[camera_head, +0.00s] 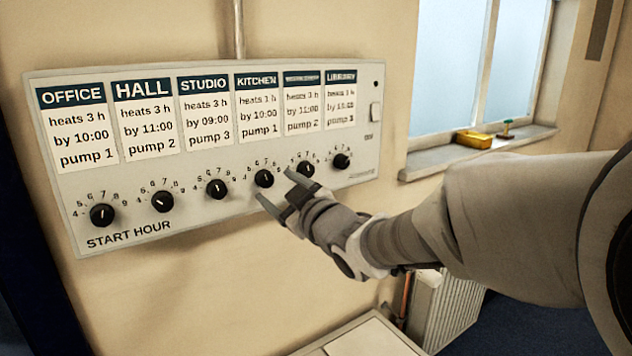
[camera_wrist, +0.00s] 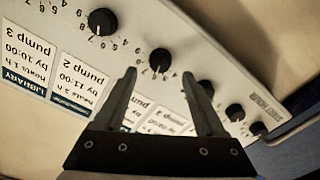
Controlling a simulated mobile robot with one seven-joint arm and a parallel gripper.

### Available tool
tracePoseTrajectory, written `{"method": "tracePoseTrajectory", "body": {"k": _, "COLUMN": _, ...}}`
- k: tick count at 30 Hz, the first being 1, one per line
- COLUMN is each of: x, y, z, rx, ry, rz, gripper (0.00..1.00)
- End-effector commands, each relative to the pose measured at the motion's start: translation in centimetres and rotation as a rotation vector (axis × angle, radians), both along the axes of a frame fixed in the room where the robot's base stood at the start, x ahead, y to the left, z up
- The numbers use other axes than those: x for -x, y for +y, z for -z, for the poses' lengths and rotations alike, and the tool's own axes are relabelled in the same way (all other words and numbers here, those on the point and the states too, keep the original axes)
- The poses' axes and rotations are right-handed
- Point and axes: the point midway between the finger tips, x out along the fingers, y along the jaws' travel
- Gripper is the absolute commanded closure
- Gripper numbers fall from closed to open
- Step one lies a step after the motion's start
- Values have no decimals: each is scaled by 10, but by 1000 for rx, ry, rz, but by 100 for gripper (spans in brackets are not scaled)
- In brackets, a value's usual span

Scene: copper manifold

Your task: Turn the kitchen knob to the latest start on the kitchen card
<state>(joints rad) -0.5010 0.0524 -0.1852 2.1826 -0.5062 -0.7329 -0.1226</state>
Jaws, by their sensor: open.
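The kitchen card (camera_head: 258,107) on the white panel seems to read heats 3 h, by 10:00, pump 1; its small figures are blurred. The black kitchen knob (camera_head: 264,178) is below it, its white pointer roughly upward; the exact hour is unclear. My gripper (camera_head: 275,185) is open and empty in front of the panel, its fingertips near the kitchen and workshop knobs.
The panel (camera_head: 205,235) also carries the office (camera_head: 102,214), hall (camera_head: 162,201), studio (camera_head: 215,188) and library (camera_head: 341,161) knobs. A window sill (camera_head: 430,163) holds a yellow box (camera_head: 474,139). A radiator (camera_head: 447,308) stands below.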

Motion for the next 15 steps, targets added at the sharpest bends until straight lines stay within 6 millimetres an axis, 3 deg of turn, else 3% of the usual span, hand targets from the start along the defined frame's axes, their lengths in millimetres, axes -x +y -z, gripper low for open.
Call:
{"method": "tracePoseTrajectory", "body": {"k": 6, "x": -23, "y": 18, "z": 0, "rx": 1, "ry": 1, "rz": 0, "gripper": 28}}
{"method": "tracePoseTrajectory", "body": {"k": 15, "x": -32, "y": 24, "z": 1, "rx": 1, "ry": 1, "rz": 1, "gripper": 28}}
